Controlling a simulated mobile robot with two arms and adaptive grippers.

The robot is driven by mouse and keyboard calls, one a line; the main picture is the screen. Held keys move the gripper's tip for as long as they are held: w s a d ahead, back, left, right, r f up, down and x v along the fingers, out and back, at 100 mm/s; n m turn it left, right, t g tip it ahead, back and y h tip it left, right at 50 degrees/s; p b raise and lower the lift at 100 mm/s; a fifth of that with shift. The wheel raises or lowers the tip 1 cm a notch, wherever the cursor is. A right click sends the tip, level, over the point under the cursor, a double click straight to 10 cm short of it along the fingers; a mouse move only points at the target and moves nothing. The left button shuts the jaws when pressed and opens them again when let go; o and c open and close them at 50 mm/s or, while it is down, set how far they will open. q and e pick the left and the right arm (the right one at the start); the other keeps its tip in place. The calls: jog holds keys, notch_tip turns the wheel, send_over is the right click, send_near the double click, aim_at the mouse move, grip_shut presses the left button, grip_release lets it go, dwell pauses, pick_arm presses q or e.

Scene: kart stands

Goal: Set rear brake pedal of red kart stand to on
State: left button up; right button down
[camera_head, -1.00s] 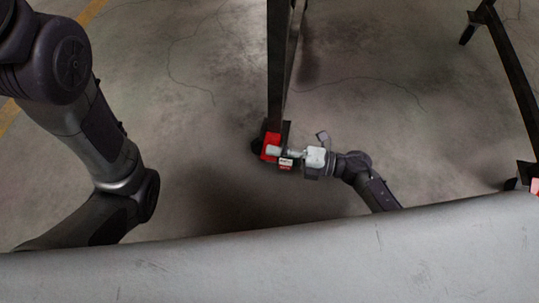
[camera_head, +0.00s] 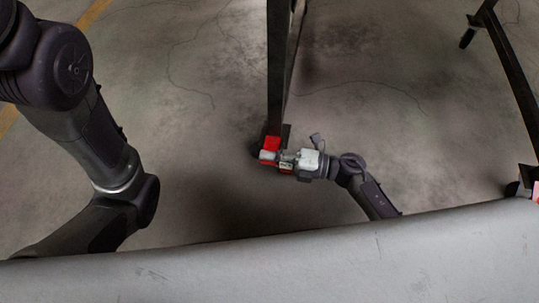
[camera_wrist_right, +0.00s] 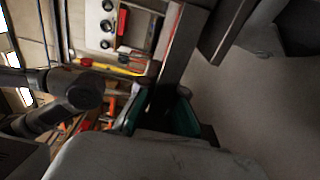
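A red brake part (camera_head: 272,143) sits at the foot of the dark upright leg (camera_head: 279,75) of the stand, close to the floor. A second small red patch shows just under my gripper. My right gripper (camera_head: 268,155) reaches in from the right, low down, and its tips overlap the lower edge of the red part. I cannot tell whether they touch. The pedal's exact position is hidden by the gripper. My left arm shows at the left, but its gripper does not.
A pale grey surface (camera_head: 300,260) fills the near foreground. The concrete floor (camera_head: 210,120) left of the gripper is clear. The right wrist view shows shelving with tools (camera_wrist_right: 115,40).

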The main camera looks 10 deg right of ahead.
jog(key=shift+f, duration=0.2)
jog(key=shift+w+d+f+n+b, duration=0.1)
jog(key=shift+w+f+n+b, duration=0.1)
jog(key=shift+f+n+b, duration=0.7)
jog(key=shift+w+d+f+n+b, duration=0.15)
jog(key=shift+f+n+b, duration=0.3)
jog(key=shift+n, duration=1)
jog(key=shift+w+d+f+n+b, duration=0.1)
jog(key=shift+w+f+n+b, duration=0.1)
jog(key=shift+f+n+b, duration=0.7)
jog(key=shift+r+n, duration=0.35)
jog(key=c, duration=1.3)
grip_release()
jog(key=shift+a, duration=0.1)
jog(key=shift+c, duration=0.2)
jog(key=shift+r, duration=0.1)
jog(key=v, duration=1.2)
